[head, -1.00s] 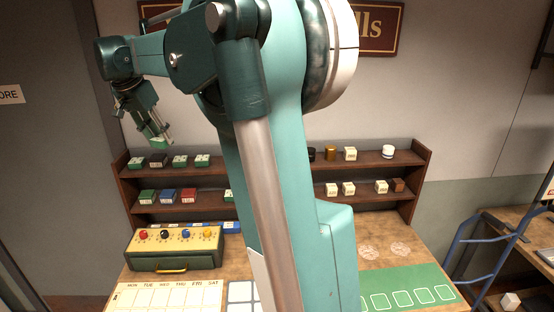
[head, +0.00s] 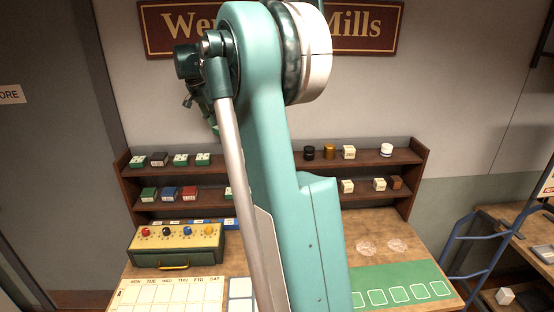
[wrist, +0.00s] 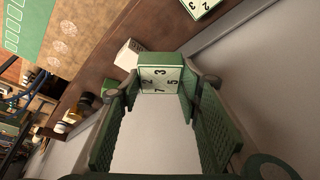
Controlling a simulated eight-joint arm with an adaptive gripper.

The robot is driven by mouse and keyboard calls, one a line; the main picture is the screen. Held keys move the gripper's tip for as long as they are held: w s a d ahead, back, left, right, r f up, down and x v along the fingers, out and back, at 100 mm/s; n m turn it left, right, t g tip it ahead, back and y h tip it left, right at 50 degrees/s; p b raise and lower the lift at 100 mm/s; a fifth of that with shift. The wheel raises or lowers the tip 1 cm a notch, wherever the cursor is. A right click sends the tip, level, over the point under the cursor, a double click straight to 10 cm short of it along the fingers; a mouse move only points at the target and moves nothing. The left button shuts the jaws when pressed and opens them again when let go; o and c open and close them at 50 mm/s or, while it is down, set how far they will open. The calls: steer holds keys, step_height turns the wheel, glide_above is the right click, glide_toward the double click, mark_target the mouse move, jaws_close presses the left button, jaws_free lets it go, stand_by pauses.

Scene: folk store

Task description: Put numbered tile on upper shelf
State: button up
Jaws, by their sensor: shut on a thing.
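My gripper (wrist: 160,88) is shut on a numbered tile (wrist: 160,78), a green block whose pale face shows 2, 3, 7 and 5. In the head view my gripper (head: 213,125) is mostly hidden behind my arm, high in front of the wall, and the held tile cannot be made out. The upper shelf (head: 366,160) bears several green and white tiles (head: 181,159) at left, and a black tin, a gold tin and pale blocks at right. Its middle is hidden by my arm. In the wrist view, another numbered tile (wrist: 198,5) lies at the top edge.
The lower shelf (head: 360,196) holds coloured boxes at left and pale blocks (head: 380,184) at right. A green box with coloured knobs (head: 176,246), a calendar board (head: 172,296) and a green mat (head: 410,283) lie on the table. A blue-framed cart stands at right.

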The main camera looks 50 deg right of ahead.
steer(key=shift+f, duration=1.45)
glide_above(228, 160)
steer(key=a, duration=0.2)
steer(key=shift+d+f, duration=0.2)
steer(key=shift+f, duration=2.75)
steer(key=shift+f, duration=0.1)
steer(key=shift+f, duration=2)
steer(key=o, duration=0.5)
steer(key=shift+f, duration=0.15)
steer(key=o, duration=0.5)
